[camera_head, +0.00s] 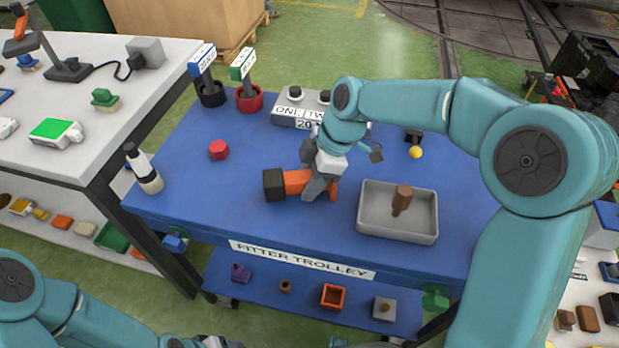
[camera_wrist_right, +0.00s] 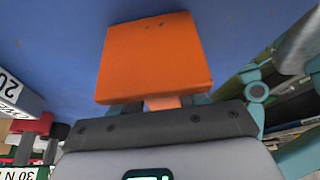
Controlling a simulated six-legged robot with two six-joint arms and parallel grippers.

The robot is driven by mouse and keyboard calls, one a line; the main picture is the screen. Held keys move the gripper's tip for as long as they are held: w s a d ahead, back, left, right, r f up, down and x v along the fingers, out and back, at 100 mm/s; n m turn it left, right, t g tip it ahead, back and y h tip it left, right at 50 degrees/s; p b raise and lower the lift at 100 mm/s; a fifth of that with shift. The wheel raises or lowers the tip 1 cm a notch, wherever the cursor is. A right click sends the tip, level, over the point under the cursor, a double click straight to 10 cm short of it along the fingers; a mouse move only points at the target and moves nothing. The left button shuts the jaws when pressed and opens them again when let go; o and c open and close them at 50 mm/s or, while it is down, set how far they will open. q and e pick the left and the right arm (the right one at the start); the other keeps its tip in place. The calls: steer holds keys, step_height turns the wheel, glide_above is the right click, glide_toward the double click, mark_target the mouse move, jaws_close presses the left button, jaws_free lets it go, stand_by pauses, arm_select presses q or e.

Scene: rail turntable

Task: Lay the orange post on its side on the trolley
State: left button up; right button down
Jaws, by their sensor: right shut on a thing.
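The orange post (camera_head: 296,181) lies sideways, roughly level, over the middle of the blue trolley top (camera_head: 225,190). Its dark block end points left, and a bit of orange shows right of the fingers. My right gripper (camera_head: 317,188) reaches down from the right and is shut around the post. In the right wrist view the post's square orange end (camera_wrist_right: 155,58) fills the space before the jaws. I cannot tell whether the post touches the trolley top. My left arm is at the lower left, with its gripper (camera_head: 214,342) only partly in frame at the bottom edge.
A grey tray (camera_head: 372,223) with a brown peg (camera_head: 401,200) stands right of the post. A red piece (camera_head: 219,150) and a bottle (camera_head: 143,170) are to the left. A labelled button box (camera_head: 292,115) and two pots stand behind. The trolley's front left is clear.

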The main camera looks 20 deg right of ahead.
steer(key=shift+f, duration=0.1)
steer(key=c, duration=0.5)
jaws_free()
steer(key=p+v, duration=0.2)
steer(key=v, duration=1.4)
steer(key=shift+r, duration=0.2)
